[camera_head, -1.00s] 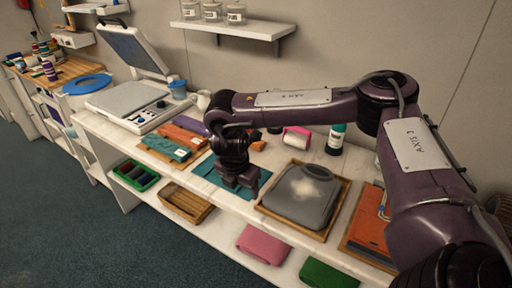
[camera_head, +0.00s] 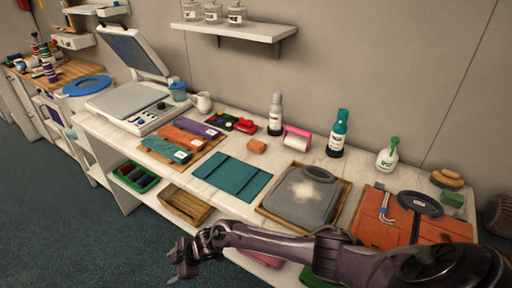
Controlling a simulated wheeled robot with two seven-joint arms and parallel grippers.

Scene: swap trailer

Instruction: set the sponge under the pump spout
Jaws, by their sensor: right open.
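A pump bottle (camera_head: 387,158), white with a green pump head, stands upright at the back right of the bench, near the wall. A small orange block (camera_head: 257,146), which may be the sponge, lies on the bare bench behind the teal folded cloth. A green block (camera_head: 452,198) lies at the far right by a tan brush; I cannot tell for certain which block is the sponge. Both blocks are apart from the pump bottle. My right gripper (camera_head: 178,262) is open and empty in front of the bench, low and away from these things. My left gripper is out of view.
A tray with a grey garment (camera_head: 303,192) and an orange bag (camera_head: 412,226) fill the front. A heat press (camera_head: 130,95) stands left.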

